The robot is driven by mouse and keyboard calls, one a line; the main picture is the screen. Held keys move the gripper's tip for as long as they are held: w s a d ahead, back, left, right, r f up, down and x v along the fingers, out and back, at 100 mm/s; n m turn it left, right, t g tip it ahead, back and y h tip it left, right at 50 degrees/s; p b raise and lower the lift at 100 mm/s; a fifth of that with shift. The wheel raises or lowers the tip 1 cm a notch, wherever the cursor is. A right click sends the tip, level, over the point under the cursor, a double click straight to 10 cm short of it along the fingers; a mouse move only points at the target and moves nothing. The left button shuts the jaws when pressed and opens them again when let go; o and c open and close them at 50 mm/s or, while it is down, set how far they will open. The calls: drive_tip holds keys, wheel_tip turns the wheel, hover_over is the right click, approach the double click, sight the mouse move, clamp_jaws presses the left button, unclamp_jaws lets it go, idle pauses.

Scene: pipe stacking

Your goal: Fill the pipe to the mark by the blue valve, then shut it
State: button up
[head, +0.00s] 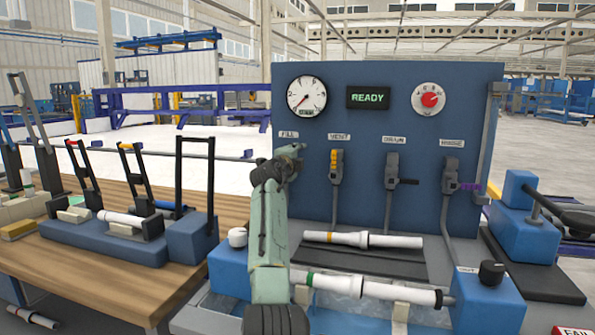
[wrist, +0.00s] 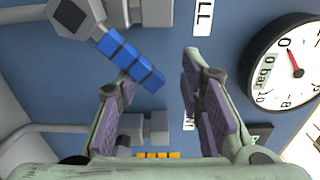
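The blue valve handle (wrist: 130,60) shows in the wrist view, slanting down to the right from its grey valve body (wrist: 76,17). In the head view my arm hides it below the FILL label (head: 289,134). My gripper (wrist: 158,72) is open; the handle's free end shows between its fingers, and I cannot tell whether they touch it. In the head view my gripper (head: 287,158) is at the panel. A white pipe with a green band (head: 372,289) lies between two blue blocks. The gauge (head: 306,96) needle is near 0 bar in the wrist view (wrist: 297,62); no mark is readable.
Right of my gripper are the yellow VENT (head: 337,163), black DRAIN (head: 400,181) and purple far-right (head: 468,189) valve handles. A lit READY display (head: 368,97) and red knob (head: 430,99) sit above. Another pipe (head: 363,240) lies on a dark rest. A wooden bench (head: 110,278) stands left.

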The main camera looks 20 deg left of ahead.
drive_tip(key=shift+r, duration=2.3)
drive_tip(key=shift+c, duration=0.6)
